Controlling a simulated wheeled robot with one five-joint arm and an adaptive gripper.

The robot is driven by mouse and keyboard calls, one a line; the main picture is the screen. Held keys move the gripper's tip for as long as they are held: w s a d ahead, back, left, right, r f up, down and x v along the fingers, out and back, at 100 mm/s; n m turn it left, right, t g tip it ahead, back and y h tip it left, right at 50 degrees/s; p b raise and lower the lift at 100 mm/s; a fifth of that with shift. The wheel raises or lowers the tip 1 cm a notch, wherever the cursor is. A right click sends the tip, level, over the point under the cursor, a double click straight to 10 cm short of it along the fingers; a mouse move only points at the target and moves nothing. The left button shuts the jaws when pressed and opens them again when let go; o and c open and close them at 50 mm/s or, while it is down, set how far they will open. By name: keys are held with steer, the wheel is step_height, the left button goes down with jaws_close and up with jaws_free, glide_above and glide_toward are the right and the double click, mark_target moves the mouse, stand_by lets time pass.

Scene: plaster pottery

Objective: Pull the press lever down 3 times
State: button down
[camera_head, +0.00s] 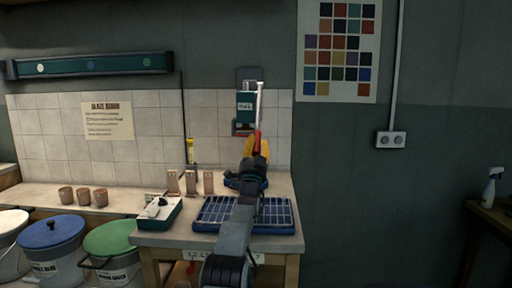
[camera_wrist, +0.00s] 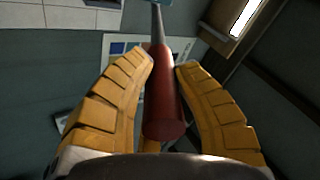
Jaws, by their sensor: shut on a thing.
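The press lever is a thin pale rod with a red grip. In the head view the rod (camera_head: 260,98) stands nearly upright in front of the green press box (camera_head: 245,107) on the tiled wall, with the red grip (camera_head: 257,142) at its lower end. My gripper (camera_head: 257,146) has yellow fingers and is at the red grip. In the wrist view the red grip (camera_wrist: 165,105) lies between the two yellow fingers of my gripper (camera_wrist: 165,70), which are shut on it. The press's lower part is partly hidden by my arm.
A blue gridded tray (camera_head: 215,212) lies on the bench below my arm. A white-topped box (camera_head: 157,210) and several small upright tiles (camera_head: 190,183) stand left of it. Lidded buckets (camera_head: 108,238) stand lower left.

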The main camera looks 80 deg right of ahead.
steer(key=shift+s+d+f, duration=0.15)
steer(key=shift+d+f, duration=0.05)
steer(key=shift+f, duration=0.1)
steer(key=c, duration=1.3)
jaws_free()
steer(key=shift+s, duration=0.15)
steer(key=o, duration=0.4)
steer(key=shift+r, duration=0.15)
steer(key=shift+c, duration=0.2)
steer(key=shift+w+a, duration=0.2)
steer(key=v, duration=1.1)
steer(key=shift+a+f, duration=0.25)
steer(key=shift+c, duration=0.4)
